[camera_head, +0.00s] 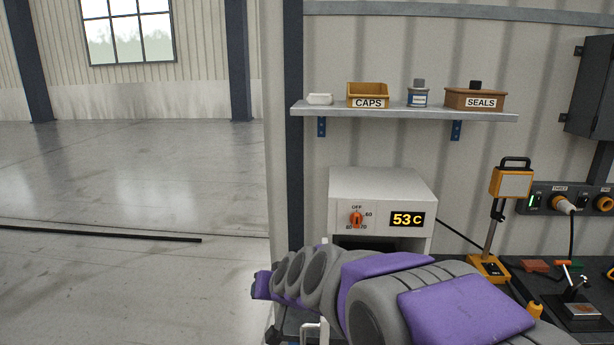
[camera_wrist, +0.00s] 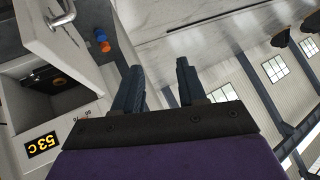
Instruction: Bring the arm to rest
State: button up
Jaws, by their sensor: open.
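My arm (camera_head: 440,300) is stretched across the lower part of the head view, from the lower right to the left, in front of the white heater box (camera_head: 385,190). Its gripper end is not clearly visible there. In the wrist view my gripper (camera_wrist: 159,66) shows two dark fingers spread apart with nothing between them. Beyond the fingers is grey floor. The heater box also shows at the left of the wrist view (camera_wrist: 20,125), with its door (camera_wrist: 75,42) open and a dark ring-like thing inside.
The heater display (camera_head: 407,219) reads 53 C. A shelf (camera_head: 420,113) above holds bins marked CAPS and SEALS. A yellow lamp (camera_head: 511,182) and a dark bench with small tools are at right. Orange and blue pieces (camera_wrist: 102,41) lie beyond the door. Open floor is at left.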

jog(key=s+d+f+g+h, duration=0.1)
jog(key=s+d+f+g, duration=0.1)
jog(key=s+d, duration=0.5)
jog(key=s+d+f+m+g+h, duration=0.1)
jog(key=s+d, duration=0.7)
jog(key=s, duration=1)
jog(key=s+d+f+g+h, duration=0.3)
jog(key=s+d+f+g, duration=0.2)
jog(key=s, duration=0.8)
jog(key=shift+d+g, duration=0.9)
jog(key=shift+d, duration=0.25)
